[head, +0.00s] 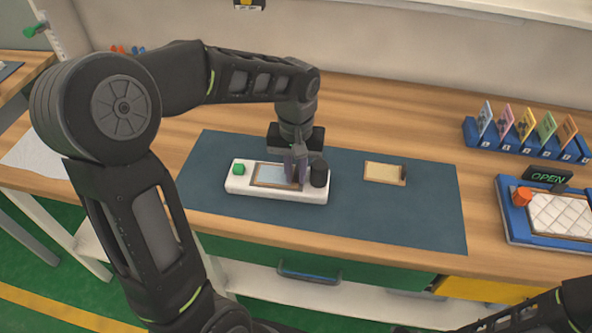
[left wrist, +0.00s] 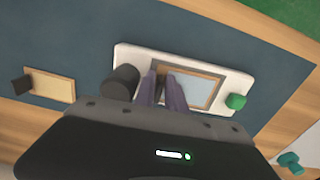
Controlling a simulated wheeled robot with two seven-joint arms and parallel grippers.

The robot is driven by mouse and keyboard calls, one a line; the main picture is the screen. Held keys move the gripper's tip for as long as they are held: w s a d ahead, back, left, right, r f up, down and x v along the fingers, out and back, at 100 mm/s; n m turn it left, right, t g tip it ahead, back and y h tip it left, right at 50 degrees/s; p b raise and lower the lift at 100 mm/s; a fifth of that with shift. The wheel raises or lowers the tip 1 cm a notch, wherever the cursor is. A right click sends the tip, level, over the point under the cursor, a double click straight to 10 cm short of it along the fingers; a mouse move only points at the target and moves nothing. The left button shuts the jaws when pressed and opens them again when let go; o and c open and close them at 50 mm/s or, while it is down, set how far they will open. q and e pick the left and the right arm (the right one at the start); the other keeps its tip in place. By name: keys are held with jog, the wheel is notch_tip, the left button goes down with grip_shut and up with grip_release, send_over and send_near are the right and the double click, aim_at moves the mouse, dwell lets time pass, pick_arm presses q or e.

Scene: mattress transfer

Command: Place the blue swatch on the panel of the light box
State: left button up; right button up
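The white light box (head: 240,188) lies on the dark blue mat, with a green button on its left and a black knob on its right. On it lies a pale blue, brown-framed rectangle (head: 271,175), seemingly the blue swatch on the panel; I cannot clearly part the two. My left gripper (head: 296,178) points down at its right end, beside the knob. In the left wrist view, the fingers (left wrist: 163,88) stand close together with a narrow gap at the frame's end, near the light box (left wrist: 135,52). Whether they grip is hidden. My right gripper is out of view.
A cream plate (head: 382,172) with a dark block lies on the mat (head: 430,220) to the right. The mat's front is clear.

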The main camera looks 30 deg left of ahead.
pick_arm(q)
jog(key=shift+r, duration=0.1)
jog(key=shift+r+p, duration=0.25)
jog(key=shift+p, duration=0.05)
jog(key=shift+r, duration=0.35)
notch_tip(320, 180, up, 11)
